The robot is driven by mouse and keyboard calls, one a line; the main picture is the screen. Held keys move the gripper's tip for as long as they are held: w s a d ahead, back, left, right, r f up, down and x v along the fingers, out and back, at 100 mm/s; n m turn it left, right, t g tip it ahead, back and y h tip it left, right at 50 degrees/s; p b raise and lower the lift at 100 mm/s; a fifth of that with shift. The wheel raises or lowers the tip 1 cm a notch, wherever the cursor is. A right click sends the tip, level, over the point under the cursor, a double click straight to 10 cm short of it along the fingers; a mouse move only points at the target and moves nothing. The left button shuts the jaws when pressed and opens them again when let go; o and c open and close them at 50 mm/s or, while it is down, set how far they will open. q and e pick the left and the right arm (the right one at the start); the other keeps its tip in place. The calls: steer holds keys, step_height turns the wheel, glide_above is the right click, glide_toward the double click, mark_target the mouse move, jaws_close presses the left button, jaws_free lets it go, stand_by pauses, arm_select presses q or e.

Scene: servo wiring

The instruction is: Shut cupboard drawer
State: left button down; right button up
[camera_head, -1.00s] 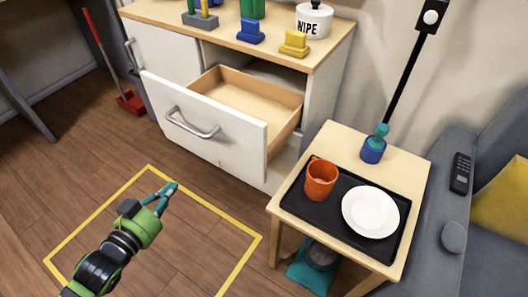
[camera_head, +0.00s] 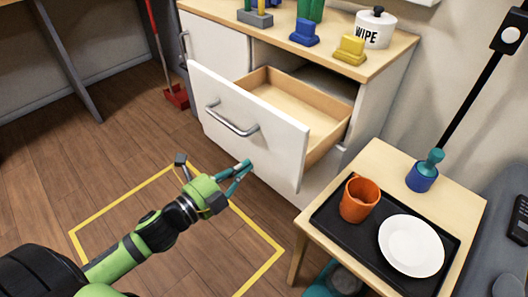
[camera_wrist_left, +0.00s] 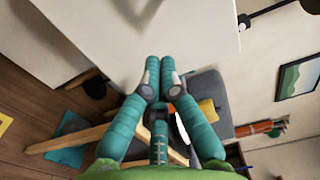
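The cupboard drawer has a white front (camera_head: 275,147), a metal bar handle (camera_head: 231,120) and a pale wooden inside (camera_head: 290,102). It is pulled well out of the white cupboard (camera_head: 377,100) and is empty where I see into it. My left gripper (camera_head: 246,167) is in front of the drawer, close to the lower edge of its front in the head view. I cannot tell whether it touches. In the left wrist view its teal fingers (camera_wrist_left: 160,72) lie together with nothing between them, and a large white panel (camera_wrist_left: 95,35) fills the upper left. My right gripper is not in view.
A side table (camera_head: 383,157) stands right of the drawer with a black tray (camera_head: 374,238), orange cup (camera_head: 360,199) and white plate (camera_head: 411,245). Blocks and a WIPE pot (camera_head: 374,30) stand on the cupboard top. Floor inside the yellow outline (camera_head: 135,207) is clear.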

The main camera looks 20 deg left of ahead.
mark_target(272, 146)
arm_select(q)
steer(key=x, duration=0.5)
steer(key=shift+w, duration=0.1)
steer(key=shift+x, duration=0.95)
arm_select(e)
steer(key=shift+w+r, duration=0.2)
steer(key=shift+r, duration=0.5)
